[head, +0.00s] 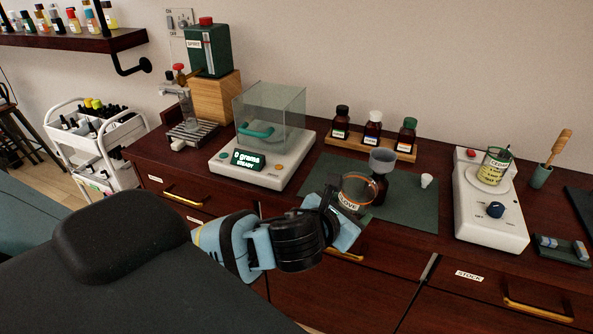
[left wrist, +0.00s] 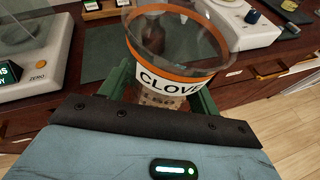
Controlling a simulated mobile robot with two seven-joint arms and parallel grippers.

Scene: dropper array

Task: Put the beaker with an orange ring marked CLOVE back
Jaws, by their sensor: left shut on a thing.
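The CLOVE beaker (head: 357,192) is clear glass with an orange ring and a white label. My left gripper (head: 343,215) is shut on it, at the front edge of the counter. In the left wrist view the beaker (left wrist: 178,62) fills the middle, upright or slightly tilted, with the gripper's green fingers (left wrist: 165,92) on both sides of it. Its contents cannot be made out clearly. My right gripper is in neither view.
A dark green mat (head: 322,172) lies behind the beaker, with a brown bottle and funnel (head: 382,162) close by. A glass-covered scale (head: 262,150) reads 0 grams at left. A stirrer plate (head: 487,205) at right bears a CEDAR beaker (head: 495,168). Small bottles (head: 372,128) stand in a rack behind.

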